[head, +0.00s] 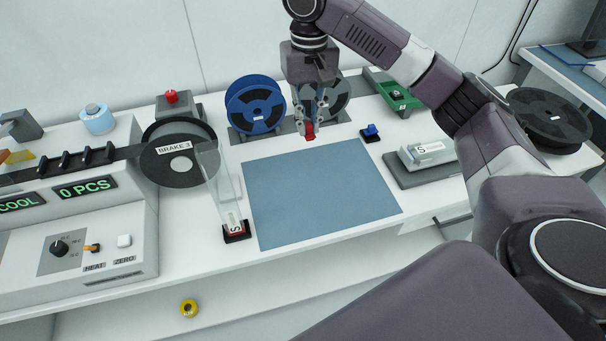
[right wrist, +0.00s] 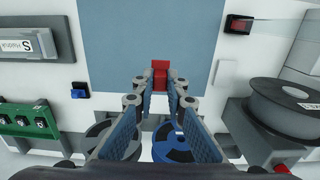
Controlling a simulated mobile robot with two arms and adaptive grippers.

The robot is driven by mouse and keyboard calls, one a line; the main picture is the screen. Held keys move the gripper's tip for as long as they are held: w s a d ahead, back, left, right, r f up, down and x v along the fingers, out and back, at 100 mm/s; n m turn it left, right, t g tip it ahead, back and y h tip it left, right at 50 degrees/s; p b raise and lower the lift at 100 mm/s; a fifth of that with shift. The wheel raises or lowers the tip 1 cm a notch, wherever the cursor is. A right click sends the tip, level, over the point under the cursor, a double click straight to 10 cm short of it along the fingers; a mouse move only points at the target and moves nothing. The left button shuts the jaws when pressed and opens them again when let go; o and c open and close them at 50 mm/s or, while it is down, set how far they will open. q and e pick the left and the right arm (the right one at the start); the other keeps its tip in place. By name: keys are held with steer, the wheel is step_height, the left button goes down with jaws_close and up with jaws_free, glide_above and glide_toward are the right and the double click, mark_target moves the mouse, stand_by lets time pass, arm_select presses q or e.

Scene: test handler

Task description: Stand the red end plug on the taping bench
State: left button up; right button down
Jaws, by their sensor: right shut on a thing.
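A small red end plug (head: 310,132) is between the fingertips of my right gripper (head: 308,122), which is shut on it. The plug is held over the back edge of the blue-grey mat, near the blue reel; the gap below it is hard to judge. In the right wrist view the red plug (right wrist: 160,74) sticks out past the fingertips of the right gripper (right wrist: 159,88), over the edge of the mat (right wrist: 150,30). The white bench top (head: 225,262) carries the mat (head: 320,195). My left gripper does not show.
A blue reel (head: 255,103) stands left of the gripper, with a grey reel (head: 338,98) behind it. A small blue piece on a dark base (head: 371,131) sits right of the mat. A clear tube in a red-black holder (head: 236,230) stands at the mat's left. The mat is clear.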

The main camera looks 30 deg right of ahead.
mark_target(308, 134)
step_height(308, 134, down, 4)
steer(key=shift+d+r+b, duration=0.1)
steer(key=shift+b, duration=0.25)
step_height(308, 134, down, 11)
steer(key=shift+w+f+p, duration=0.1)
steer(key=shift+f+p, duration=0.05)
steer(key=shift+p, duration=0.85)
steer(key=shift+f+p, duration=0.3)
steer(key=shift+f, duration=2.2)
steer(key=shift+f, duration=0.1)
steer(key=c, duration=2)
jaws_free()
steer(key=shift+o, duration=0.2)
step_height(308, 134, up, 12)
steer(key=b, duration=0.2)
